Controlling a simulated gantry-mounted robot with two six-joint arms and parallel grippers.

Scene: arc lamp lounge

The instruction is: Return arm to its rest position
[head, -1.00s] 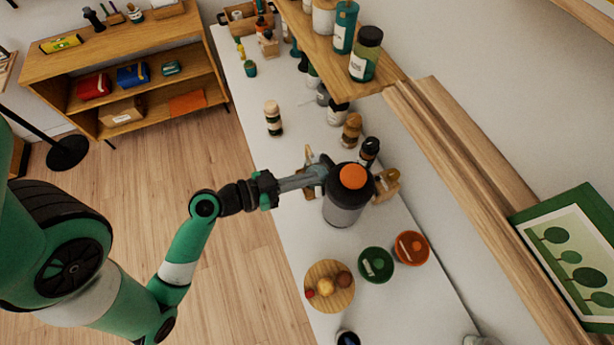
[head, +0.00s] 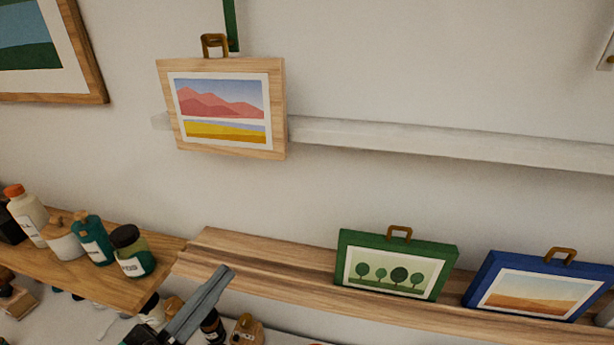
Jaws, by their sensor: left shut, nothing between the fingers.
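My left gripper (head: 222,275) shows at the bottom left of the head view. Its grey fingers are together with nothing between them, and they point up and to the right. It is in front of the right end of the wooden bottle shelf (head: 172,265) and the left end of the lower picture ledge (head: 215,252). I cannot tell how far it is from either. Most of my left arm is below the frame. My right gripper is not in view.
Several bottles, including a green one with a black cap (head: 133,252), stand on the bottle shelf. A green-framed picture (head: 397,265) and a blue-framed picture (head: 540,287) lean on the lower ledge. A wood-framed picture (head: 222,108) is at the white ledge (head: 430,140).

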